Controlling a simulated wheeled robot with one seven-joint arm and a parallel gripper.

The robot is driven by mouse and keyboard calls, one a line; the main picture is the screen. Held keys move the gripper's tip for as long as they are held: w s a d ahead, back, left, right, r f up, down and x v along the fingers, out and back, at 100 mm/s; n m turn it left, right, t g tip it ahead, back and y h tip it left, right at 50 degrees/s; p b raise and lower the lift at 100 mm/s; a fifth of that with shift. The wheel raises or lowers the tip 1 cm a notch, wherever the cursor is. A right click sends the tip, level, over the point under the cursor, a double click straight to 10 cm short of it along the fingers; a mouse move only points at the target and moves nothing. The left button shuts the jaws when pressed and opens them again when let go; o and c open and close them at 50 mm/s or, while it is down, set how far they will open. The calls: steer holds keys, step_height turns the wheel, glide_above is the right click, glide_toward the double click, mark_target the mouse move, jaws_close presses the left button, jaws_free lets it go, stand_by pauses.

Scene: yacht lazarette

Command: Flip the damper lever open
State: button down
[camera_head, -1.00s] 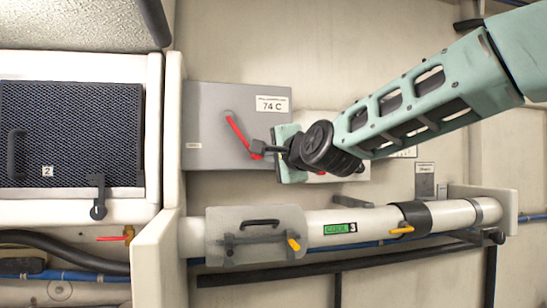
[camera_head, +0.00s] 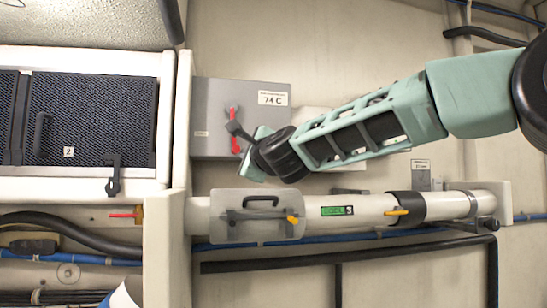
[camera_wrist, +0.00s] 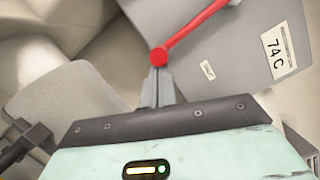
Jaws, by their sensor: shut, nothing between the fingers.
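A red lever (camera_head: 235,145) is mounted on the front of a grey box (camera_head: 210,105) marked "74 C". It hangs almost straight down from its pivot, partly hidden by my fingers. My gripper (camera_head: 233,128) is shut and empty, in front of the lever in the head view. In the wrist view, the lever (camera_wrist: 195,27) runs down-left to a round red knob (camera_wrist: 159,56). The fingertips (camera_wrist: 158,72) are right at this knob; I cannot tell whether they touch it. No label names a damper lever legibly.
Below, a white pipe (camera_head: 365,210) carries a clear cover (camera_head: 225,225) with a yellow lever (camera_head: 292,219), and a black collar (camera_head: 410,206) with another yellow handle (camera_head: 396,212). A mesh-fronted locker (camera_head: 90,120) stands left. A red-handled valve (camera_head: 122,215) is below it.

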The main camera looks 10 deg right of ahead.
steer(key=a+m+b, duration=0.2)
steer(key=a+m, duration=0.1)
steer(key=a+m+t+b, duration=0.1)
steer(key=a+m+b, duration=0.1)
steer(key=a+m, duration=0.1)
steer(key=shift+s+a+f+h+b, duration=0.1)
steer(key=shift+a+h+b, duration=0.15)
steer(key=shift+h+b, duration=0.05)
steer(key=shift+a+r+m+t+h+b, duration=0.15)
steer(key=shift+a+r+m+h+b, duration=0.1)
steer(key=shift+a+m, duration=0.25)
steer(key=shift+a+r+m+t+h+b, duration=0.15)
steer(key=shift+a+m+b, duration=0.15)
steer(key=shift+m, duration=0.2)
steer(key=shift+a+r+m, duration=0.3)
steer(key=shift+a+m, duration=0.15)
steer(key=shift+m, duration=0.15)
